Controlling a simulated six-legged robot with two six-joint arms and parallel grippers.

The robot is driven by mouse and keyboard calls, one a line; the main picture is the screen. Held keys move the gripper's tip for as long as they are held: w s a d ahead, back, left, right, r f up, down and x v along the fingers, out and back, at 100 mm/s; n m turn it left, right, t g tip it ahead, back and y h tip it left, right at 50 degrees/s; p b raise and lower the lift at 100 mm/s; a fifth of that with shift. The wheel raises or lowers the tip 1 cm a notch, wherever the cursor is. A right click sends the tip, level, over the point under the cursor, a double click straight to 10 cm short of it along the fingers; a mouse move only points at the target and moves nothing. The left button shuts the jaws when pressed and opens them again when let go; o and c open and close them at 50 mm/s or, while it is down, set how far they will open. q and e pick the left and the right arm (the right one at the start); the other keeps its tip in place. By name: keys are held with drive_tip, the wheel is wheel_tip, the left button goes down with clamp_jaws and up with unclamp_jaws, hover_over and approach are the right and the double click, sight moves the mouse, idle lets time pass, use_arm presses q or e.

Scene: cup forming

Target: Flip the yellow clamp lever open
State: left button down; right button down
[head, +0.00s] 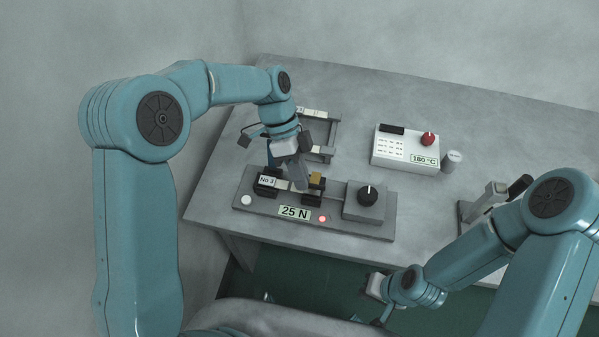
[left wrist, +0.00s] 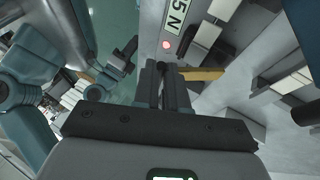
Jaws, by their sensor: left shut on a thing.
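The yellow clamp lever (head: 316,179) is on the grey test fixture (head: 335,226), beside a dark clamp block. It also shows in the left wrist view (left wrist: 205,74) as a yellow bar that meets my fingers. My left gripper (head: 303,187) reaches down over the fixture, and its fingers are close together, shut on the lever's end. The fingers hide that end of the lever. My right gripper (head: 378,300) hangs low in front of the table, away from the fixture, and its fingers are too small to read.
The fixture carries a "25 N" display (head: 295,212), a lit red lamp (head: 322,218) and a black knob (head: 368,194). Behind stand a "180 °C" box (head: 405,147) and a small grey cylinder (head: 452,160). A grey stand (head: 485,201) is at right. The table's front right is clear.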

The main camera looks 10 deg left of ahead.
idle(0.4)
use_arm(q)
drive_tip(key=c, duration=1.2)
unclamp_jaws()
drive_tip(key=shift+o, duration=0.2)
drive_tip(key=shift+r, duration=0.1)
drive_tip(key=v, duration=1.6)
drive_tip(key=shift+w, duration=0.2)
drive_tip(key=shift+a, duration=0.1)
